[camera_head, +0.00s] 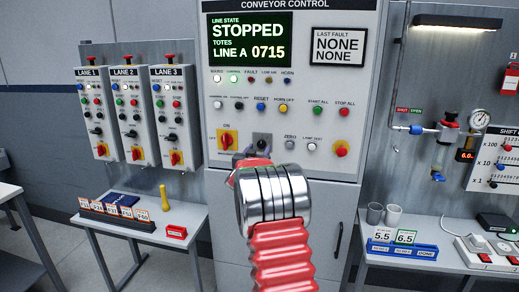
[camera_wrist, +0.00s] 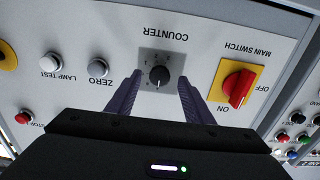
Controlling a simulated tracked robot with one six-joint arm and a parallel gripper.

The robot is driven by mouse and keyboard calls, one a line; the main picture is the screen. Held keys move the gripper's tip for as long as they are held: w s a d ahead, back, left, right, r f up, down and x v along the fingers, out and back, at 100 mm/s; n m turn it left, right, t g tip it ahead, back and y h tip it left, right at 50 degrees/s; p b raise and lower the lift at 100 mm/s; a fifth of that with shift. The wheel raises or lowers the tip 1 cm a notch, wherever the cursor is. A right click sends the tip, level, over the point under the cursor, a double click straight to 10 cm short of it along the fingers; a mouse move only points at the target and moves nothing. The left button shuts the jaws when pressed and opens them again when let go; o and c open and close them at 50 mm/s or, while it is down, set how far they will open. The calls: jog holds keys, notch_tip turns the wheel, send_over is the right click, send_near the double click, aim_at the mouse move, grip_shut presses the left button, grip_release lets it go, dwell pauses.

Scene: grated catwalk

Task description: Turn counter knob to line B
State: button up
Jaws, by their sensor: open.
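The counter knob (camera_wrist: 159,76) is a small black round knob with a white mark on a grey plate labelled COUNTER, seen upside down in the wrist view. My gripper (camera_wrist: 161,84) is open, its two dark fingers on either side of the knob, with gaps visible between fingers and knob. How far the tips are from the panel I cannot tell. In the head view my gripper (camera_head: 252,154) is at the panel, and the counter plate (camera_head: 262,139) shows just above it, the knob mostly hidden. The display (camera_head: 249,40) reads STOPPED, TOTES, LINE A 0715.
The yellow main switch plate with its red handle (camera_wrist: 238,88) is close beside the fingers. The ZERO button (camera_wrist: 98,67) and LAMP TEST button (camera_wrist: 50,63) are on the other side.

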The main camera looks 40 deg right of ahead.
aim_at(262, 144)
jog(key=shift+x, duration=1.1)
jog(key=c, duration=1)
